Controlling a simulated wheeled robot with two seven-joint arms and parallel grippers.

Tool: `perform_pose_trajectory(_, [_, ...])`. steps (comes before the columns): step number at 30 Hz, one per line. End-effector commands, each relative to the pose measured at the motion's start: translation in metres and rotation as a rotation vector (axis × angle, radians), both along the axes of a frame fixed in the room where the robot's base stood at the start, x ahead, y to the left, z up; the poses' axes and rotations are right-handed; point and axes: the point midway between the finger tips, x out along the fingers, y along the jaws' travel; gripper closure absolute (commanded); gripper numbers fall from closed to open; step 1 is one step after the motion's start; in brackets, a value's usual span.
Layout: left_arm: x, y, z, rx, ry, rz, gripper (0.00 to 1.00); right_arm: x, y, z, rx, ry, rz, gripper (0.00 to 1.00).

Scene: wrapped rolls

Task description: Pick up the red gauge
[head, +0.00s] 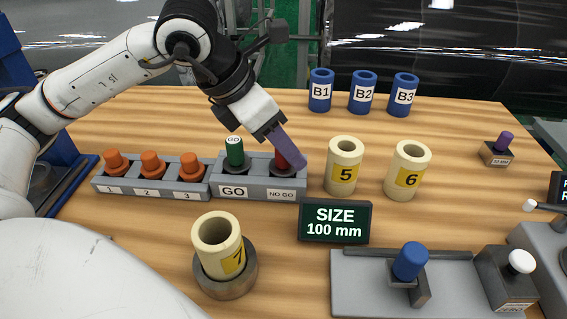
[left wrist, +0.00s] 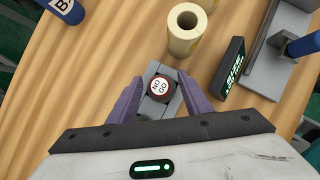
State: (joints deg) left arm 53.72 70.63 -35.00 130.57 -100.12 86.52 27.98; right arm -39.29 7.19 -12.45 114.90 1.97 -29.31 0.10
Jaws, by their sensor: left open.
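The red gauge (head: 281,163) stands in the NO GO slot of a grey holder (head: 262,188), partly hidden behind my left gripper in the head view. Its round top with a white NO GO label shows in the left wrist view (left wrist: 157,86). My left gripper (head: 290,160) is open, with its purple fingers on either side of the gauge in the left wrist view (left wrist: 158,98). I cannot tell whether a finger touches it. A green gauge (head: 235,153) stands in the GO slot beside it. My right gripper is not in view.
Cream rolls 5 (head: 343,170) and 6 (head: 407,175) stand right of the holder. Roll 7 (head: 219,250) sits in a round grey base in front. A SIZE 100 mm display (head: 335,221) stands close by. Orange plugs (head: 151,165) fill the rack at left; blue rolls (head: 362,92) stand behind.

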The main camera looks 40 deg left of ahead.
Motion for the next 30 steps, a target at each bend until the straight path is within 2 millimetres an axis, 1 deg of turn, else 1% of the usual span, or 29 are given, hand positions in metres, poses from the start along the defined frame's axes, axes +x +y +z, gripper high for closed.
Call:
perform_pose_trajectory(5, [0.001,0.0,-0.001,0.0,-0.001,0.0,0.55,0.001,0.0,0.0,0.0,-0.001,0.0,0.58])
perform_pose_trajectory(6, [0.001,0.0,0.0,0.0,-0.001,0.0,0.57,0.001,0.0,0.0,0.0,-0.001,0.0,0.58])
perform_pose_trajectory(8, [0.0,0.0,0.0,0.0,-0.001,0.0,0.67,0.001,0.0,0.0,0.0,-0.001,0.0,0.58])
perform_pose_trajectory(12, [0.0,0.0,0.0,0.0,-0.001,0.0,0.91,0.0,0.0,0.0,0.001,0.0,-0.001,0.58])
perform_pose_trajectory(14, [0.0,0.0,0.0,0.0,-0.001,0.0,1.0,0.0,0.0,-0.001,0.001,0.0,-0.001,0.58])
perform_pose_trajectory(20, [0.001,0.0,0.001,0.0,-0.003,0.0,1.0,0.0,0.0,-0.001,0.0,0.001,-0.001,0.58])
perform_pose_trajectory(23, [0.001,0.0,0.004,-0.001,-0.004,0.0,1.0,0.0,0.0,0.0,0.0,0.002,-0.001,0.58])
perform_pose_trajectory(26, [0.002,0.0,0.017,-0.003,-0.008,0.001,1.0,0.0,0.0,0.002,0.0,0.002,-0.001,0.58])
perform_pose_trajectory(30, [0.002,-0.001,0.046,-0.003,-0.01,0.0,1.0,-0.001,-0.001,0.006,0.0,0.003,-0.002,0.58])
